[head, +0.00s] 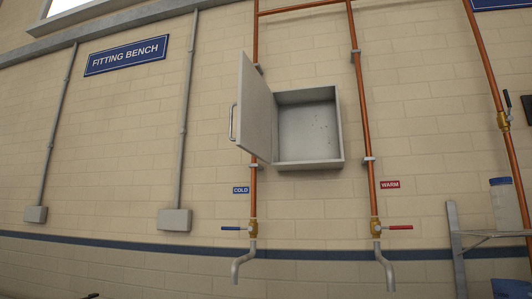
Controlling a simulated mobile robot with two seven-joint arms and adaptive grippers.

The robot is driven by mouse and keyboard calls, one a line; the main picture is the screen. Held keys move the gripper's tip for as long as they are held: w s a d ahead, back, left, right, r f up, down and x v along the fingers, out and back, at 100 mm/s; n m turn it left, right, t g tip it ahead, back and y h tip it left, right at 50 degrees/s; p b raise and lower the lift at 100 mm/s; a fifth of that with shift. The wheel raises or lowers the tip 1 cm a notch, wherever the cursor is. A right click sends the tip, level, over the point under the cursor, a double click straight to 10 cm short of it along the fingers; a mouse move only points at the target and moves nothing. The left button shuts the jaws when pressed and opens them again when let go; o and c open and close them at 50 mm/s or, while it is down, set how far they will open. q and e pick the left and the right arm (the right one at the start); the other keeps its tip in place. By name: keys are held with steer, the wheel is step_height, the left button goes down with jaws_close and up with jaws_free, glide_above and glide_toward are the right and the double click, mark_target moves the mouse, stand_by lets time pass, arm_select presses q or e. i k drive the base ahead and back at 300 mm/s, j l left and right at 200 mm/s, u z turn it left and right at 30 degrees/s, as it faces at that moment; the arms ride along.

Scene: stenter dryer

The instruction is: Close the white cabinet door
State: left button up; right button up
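The white cabinet (308,95) is a shallow open-fronted box on the brick wall, between two copper pipes. Its interior looks empty, with a few small dark specks on the back panel. The cabinet door (256,110) is hinged on the cabinet's left side and stands wide open, swung out from the wall. A metal bar handle (233,123) is on the door's free left edge. Neither of my grippers can be made out in the head view, and nothing touches the door.
Copper pipes run down to a cold tap (253,228) with a blue lever and a warm tap (377,228) with a red lever. The space before the door looks clear.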

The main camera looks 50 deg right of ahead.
mark_target(254, 104)
steer(key=z, duration=0.4)
steer(key=i+z, duration=0.1)
steer(key=z, duration=0.25)
steer(key=j+z, duration=0.1)
steer(key=z, duration=0.3)
steer(key=i+z, duration=0.1)
steer(key=z, duration=0.3)
steer(key=i+j+z, duration=0.25)
steer(key=j+z, duration=0.3)
steer(key=i+j+z, duration=0.1)
steer(key=j+z, duration=0.15)
steer(key=j, duration=0.1)
